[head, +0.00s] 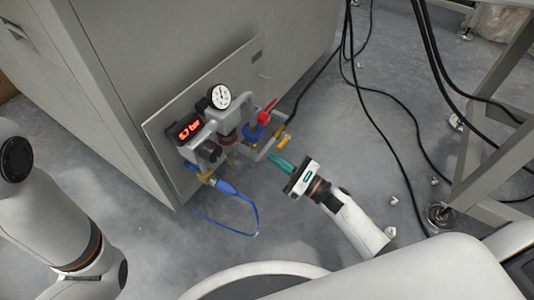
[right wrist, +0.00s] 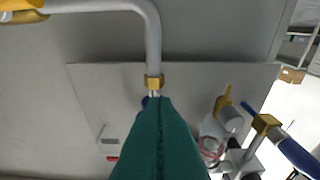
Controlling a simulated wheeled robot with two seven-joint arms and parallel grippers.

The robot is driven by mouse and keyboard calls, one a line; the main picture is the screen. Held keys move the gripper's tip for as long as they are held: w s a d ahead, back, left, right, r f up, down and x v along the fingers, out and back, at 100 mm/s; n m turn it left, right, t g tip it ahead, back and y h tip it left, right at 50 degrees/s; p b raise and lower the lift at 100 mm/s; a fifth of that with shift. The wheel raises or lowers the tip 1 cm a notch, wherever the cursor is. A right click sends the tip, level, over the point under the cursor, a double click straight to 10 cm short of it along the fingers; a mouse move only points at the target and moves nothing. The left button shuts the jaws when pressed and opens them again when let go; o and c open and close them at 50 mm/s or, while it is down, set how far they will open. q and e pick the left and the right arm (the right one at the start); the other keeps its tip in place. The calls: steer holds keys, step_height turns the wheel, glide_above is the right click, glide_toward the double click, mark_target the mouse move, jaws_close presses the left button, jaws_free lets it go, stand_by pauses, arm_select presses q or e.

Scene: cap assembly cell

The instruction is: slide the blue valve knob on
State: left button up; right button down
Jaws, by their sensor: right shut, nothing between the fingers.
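A blue round part (head: 252,133), which looks like the blue valve knob, sits among the pipes in the head view, just below a red lever handle. I cannot tell how far it is on its stem. My right gripper (head: 281,163) has teal fingers, shut and empty, just below and right of the pipework, apart from the blue part. In the right wrist view the shut fingers (right wrist: 158,135) fill the lower middle and hide much behind them; a small bit of blue shows at their tip. My left gripper is out of view.
A grey panel (head: 160,127) carries a round gauge (head: 219,96), a red-lit display (head: 189,130) and grey pipes. The red lever (head: 267,110) and a yellow-tipped pipe (head: 284,142) are close to my right fingers. A blue hose (head: 235,190) hangs below. Black cables lie at right.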

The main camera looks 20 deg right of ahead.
steer(key=p+v, duration=0.1)
steer(key=v, duration=0.5)
steer(key=shift+s+d+p, duration=0.2)
steer(key=shift+s+p, duration=0.05)
steer(key=shift+p, duration=0.15)
